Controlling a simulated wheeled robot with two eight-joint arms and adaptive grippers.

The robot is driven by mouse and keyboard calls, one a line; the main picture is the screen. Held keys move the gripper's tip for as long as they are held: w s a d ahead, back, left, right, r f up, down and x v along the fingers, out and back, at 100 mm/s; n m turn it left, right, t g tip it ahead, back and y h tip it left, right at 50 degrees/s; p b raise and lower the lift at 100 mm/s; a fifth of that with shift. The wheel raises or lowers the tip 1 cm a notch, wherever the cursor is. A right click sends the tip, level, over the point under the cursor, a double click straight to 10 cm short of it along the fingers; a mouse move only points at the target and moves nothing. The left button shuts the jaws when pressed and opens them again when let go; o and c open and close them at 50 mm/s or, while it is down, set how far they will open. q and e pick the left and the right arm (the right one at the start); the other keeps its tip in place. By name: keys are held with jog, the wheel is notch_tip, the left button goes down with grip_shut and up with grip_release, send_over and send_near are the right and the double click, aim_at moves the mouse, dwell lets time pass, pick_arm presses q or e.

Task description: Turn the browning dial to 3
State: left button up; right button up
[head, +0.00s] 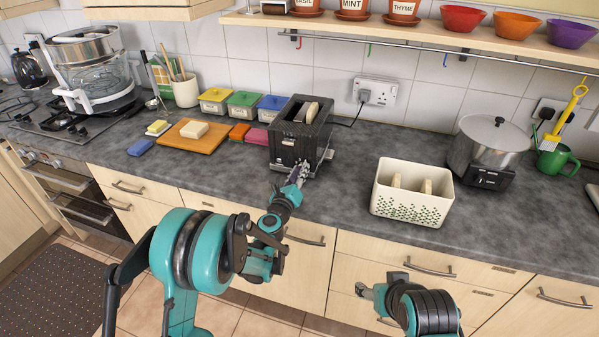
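The black toaster (291,132) stands on the counter, with bread (311,112) showing in its top slot. My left gripper (301,167) is at the lower front of the toaster, its fingertips at or very near the front face. The browning dial cannot be made out; the gripper covers part of that face. Whether the fingers are open or shut on something is too small to tell. My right gripper (364,291) is low at the front, below the counter edge and away from the toaster; its finger opening is unclear.
A cream perforated bin (409,207) with bread-like pieces stands right of the toaster, and a steel pot (489,142) is farther right. Coloured boxes, a wooden board (187,140) and sponges lie to the left. A power cord runs to the wall socket (377,92). The counter between toaster and bin is clear.

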pick_arm(q)
grip_shut()
jog(key=m+b, duration=0.1)
jog(key=m, duration=0.3)
jog(key=m+b, duration=0.1)
jog(key=m, duration=0.5)
jog(key=m+b, duration=0.1)
jog(key=m, duration=0.8)
jog(key=shift+m, duration=0.3)
jog(key=shift+b, duration=0.3)
